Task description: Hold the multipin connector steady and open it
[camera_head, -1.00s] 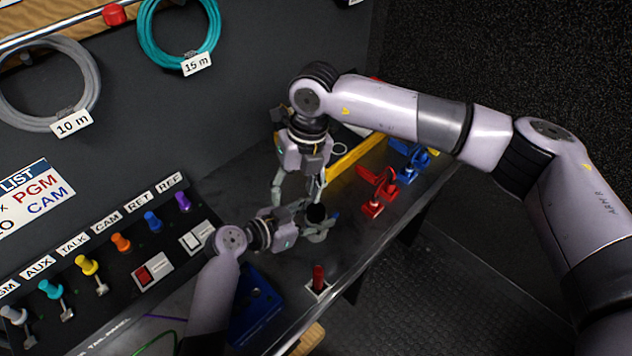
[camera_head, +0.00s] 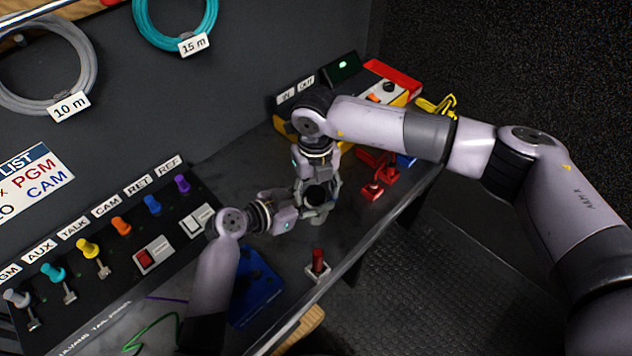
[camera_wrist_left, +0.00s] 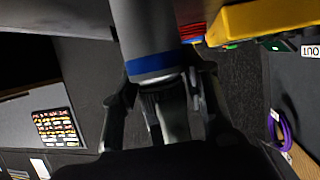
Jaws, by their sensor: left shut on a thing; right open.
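The multipin connector shows in the left wrist view as a thick grey cylinder (camera_wrist_left: 148,35) with a blue band, between my left fingers. In the head view only its dark round end (camera_head: 314,196) shows among the fingers. My left gripper (camera_head: 308,209) comes in from the left above the bench and is shut on the connector; its fingers also show in the left wrist view (camera_wrist_left: 165,92). My right gripper (camera_head: 317,184) points down over the connector, open, with its fingers on either side of the dark end. Whether they touch it is hidden.
A blue tray (camera_head: 257,287) and a red plug on a small base (camera_head: 317,265) are near the bench's front edge. Red clips (camera_head: 374,182) stand to the right. A yellow case (camera_head: 287,131) is behind. A panel with coloured knobs (camera_head: 122,222) is at left.

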